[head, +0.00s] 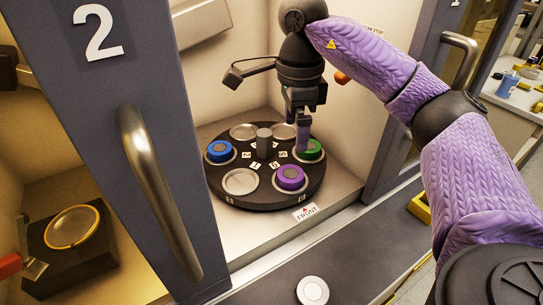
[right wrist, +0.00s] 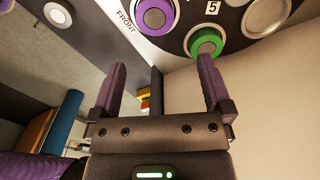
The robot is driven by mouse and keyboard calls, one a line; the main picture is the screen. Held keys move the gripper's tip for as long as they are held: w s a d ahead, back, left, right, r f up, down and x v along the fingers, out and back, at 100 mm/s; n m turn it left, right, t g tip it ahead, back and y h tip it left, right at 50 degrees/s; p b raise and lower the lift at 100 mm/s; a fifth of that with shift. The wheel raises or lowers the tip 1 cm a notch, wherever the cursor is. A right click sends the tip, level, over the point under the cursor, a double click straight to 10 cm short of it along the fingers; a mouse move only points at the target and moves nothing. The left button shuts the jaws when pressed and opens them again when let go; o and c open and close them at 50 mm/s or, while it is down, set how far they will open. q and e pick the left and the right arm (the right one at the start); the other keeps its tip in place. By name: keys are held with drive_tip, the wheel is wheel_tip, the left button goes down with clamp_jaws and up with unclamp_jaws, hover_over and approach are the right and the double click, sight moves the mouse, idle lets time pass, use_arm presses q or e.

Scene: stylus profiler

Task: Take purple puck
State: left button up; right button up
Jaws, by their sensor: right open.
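The purple puck (head: 290,177) sits in a front seat of the round black carousel (head: 262,204), inside the open bay. It also shows at the top of the right wrist view (right wrist: 154,16). My right gripper (head: 303,140) points down over the carousel, by the green puck (head: 310,150), behind and right of the purple one. In the right wrist view its two fingers (right wrist: 161,66) are apart with nothing between them. One fingertip overlaps the green puck (right wrist: 205,44) in that view; I cannot tell whether they touch. My left gripper is not in view.
A blue puck (head: 220,151) sits at the carousel's left. A grey post (head: 264,143) stands at its centre, and other seats are empty. The door marked 2 (head: 130,110) bounds the bay on the left. A white disc (head: 312,291) lies on the front ledge.

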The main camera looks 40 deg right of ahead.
drive_tip(key=b, duration=0.4)
hover_over(292, 173)
drive_tip(key=f, duration=0.5)
drive_tip(key=shift+d+f, duration=0.2)
drive_tip(key=f+b, duration=0.1)
drive_tip(key=f, duration=0.3)
drive_tip(key=shift+a+f, duration=0.1)
drive_tip(key=shift+a, duration=0.1)
drive_tip(key=shift+f, duration=0.1)
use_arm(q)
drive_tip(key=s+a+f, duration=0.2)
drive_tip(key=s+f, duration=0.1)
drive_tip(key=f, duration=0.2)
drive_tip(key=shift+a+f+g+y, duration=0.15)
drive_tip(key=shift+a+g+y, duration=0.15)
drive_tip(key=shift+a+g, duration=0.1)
use_arm(e)
drive_tip(key=shift+c, duration=0.5)
drive_tip(key=c, duration=0.7)
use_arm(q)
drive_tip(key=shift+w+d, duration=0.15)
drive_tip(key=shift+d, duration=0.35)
use_arm(e)
drive_tip(key=c, duration=0.3)
